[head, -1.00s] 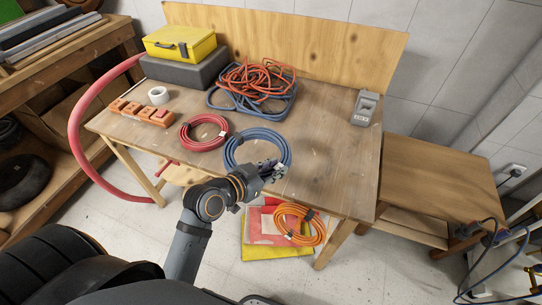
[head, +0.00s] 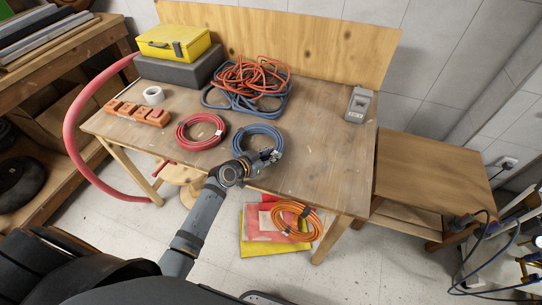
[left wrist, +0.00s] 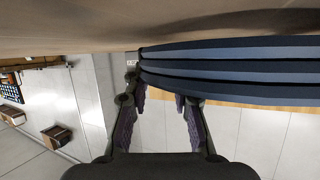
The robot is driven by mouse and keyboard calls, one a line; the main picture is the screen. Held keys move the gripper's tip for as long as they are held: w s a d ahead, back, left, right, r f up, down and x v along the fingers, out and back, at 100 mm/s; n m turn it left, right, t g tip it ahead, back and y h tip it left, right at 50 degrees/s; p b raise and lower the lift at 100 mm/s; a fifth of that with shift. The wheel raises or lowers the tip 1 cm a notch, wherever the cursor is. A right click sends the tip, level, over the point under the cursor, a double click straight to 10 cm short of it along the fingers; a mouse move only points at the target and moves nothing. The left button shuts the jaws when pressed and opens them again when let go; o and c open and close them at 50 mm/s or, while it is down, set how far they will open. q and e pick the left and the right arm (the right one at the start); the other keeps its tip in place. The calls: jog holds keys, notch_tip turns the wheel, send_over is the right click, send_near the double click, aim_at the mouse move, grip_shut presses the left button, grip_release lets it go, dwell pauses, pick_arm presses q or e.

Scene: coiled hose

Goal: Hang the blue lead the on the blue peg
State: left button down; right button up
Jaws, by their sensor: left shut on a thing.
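The blue lead (head: 240,133) is a round coil by the table's front edge, right of the red coil. In the left wrist view the blue lead (left wrist: 235,70) shows as stacked blue loops at my fingertips, close to the table surface. I cannot tell whether it rests fully on the table. My left gripper (head: 271,156) is shut on its front right side; in the left wrist view the fingers (left wrist: 160,100) are seen from behind. No blue peg shows in either view. My right gripper is not in view.
On the table (head: 320,150) are a red coil (head: 181,138), a tangled orange and blue pile (head: 250,80), orange blocks (head: 137,113), a tape roll (head: 153,96) and a grey box (head: 360,105). An orange coil (head: 281,214) is below the front edge. The table's right half is mostly clear.

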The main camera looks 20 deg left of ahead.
pick_arm(q)
jog(key=shift+w+f, duration=0.1)
jog(key=shift+f, duration=0.35)
jog(key=shift+f, duration=0.1)
jog(key=c, duration=1.1)
grip_release()
jog(key=v, duration=1.2)
